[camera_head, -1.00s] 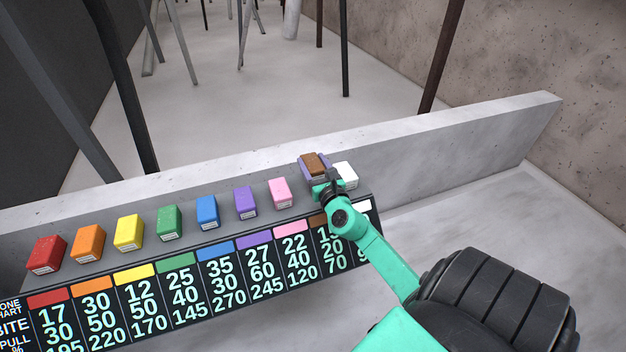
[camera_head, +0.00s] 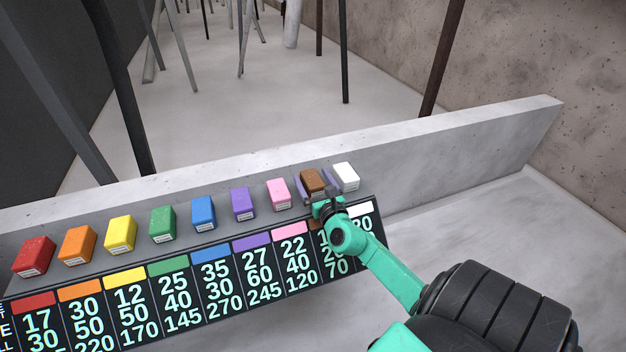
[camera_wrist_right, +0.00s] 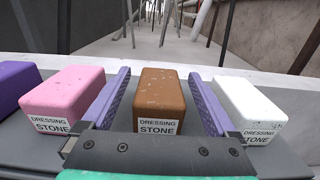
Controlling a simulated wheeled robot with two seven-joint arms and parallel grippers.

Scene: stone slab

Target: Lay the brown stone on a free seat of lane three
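The brown stone (camera_head: 312,181) stands near the right end of a row of coloured stones on a grey ledge, between the pink and white ones. It carries a "DRESSING STONE" label in the right wrist view (camera_wrist_right: 160,100). My right gripper (camera_head: 315,187) is open, with one purple-padded finger on each side of the brown stone. In the right wrist view a gap shows between each finger and the stone. I cannot make out lane three or its seats in these views. My left gripper is not in view.
The pink stone (camera_head: 279,194) and white stone (camera_head: 346,177) stand close outside my fingers. More stones, from purple to red (camera_head: 34,257), run to the left. A number chart (camera_head: 190,280) fronts the ledge. A concrete wall (camera_head: 440,132) rises behind it.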

